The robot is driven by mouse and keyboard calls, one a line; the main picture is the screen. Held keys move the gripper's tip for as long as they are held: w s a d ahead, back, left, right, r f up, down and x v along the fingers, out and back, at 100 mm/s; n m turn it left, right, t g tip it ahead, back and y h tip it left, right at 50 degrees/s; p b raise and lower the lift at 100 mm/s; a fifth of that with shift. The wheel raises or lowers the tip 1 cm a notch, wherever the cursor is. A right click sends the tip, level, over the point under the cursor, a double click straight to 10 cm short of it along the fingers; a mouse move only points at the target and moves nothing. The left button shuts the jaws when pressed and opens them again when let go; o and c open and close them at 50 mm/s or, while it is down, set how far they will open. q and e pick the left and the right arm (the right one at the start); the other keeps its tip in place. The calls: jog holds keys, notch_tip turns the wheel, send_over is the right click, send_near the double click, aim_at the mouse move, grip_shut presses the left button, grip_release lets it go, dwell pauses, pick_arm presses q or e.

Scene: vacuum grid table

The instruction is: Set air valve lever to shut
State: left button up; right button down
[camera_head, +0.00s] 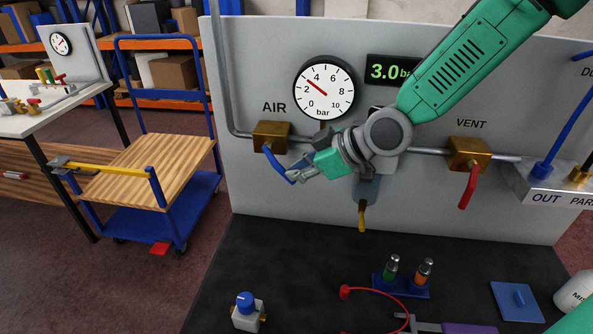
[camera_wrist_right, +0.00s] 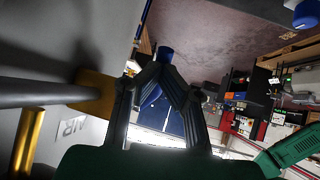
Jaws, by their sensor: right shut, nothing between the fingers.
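The air valve is a brass block (camera_head: 271,135) on the grey pipe under the word AIR. Its blue lever (camera_head: 277,165) slants down and to the right, between the pipe's line and straight down. My right gripper (camera_head: 293,176) comes in from the right, its fingers shut and empty at the lever's lower end. I cannot tell whether they touch it. In the right wrist view the shut fingertips (camera_wrist_right: 165,62) stand beside the brass block (camera_wrist_right: 95,92), with blue showing behind and between the fingers. My left gripper is not in view.
The gauge (camera_head: 324,88) reads near 3 bar, and the display (camera_head: 392,71) shows 3.0. A vent valve (camera_head: 469,153) has its red lever (camera_head: 467,188) hanging down. A yellow lever (camera_head: 362,215) hangs below my wrist. Small parts lie on the dark table (camera_head: 290,265).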

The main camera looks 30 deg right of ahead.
jog(key=shift+f+b, duration=0.35)
jog(key=shift+b, duration=0.1)
jog(key=shift+w+a+f+m+t+y+b, duration=0.35)
jog(key=shift+t+y+b, duration=0.65)
jog(key=shift+b, duration=1.35)
jog(key=shift+w+a+f+m+t+y+b, duration=0.1)
jog(key=shift+w+a+f+t+y+b, duration=0.65)
jog(key=shift+b, duration=1.6)
jog(key=shift+a+f+m+t+y+b, duration=0.25)
jog(key=shift+t+y+b, duration=0.9)
jog(key=shift+b, duration=1.2)
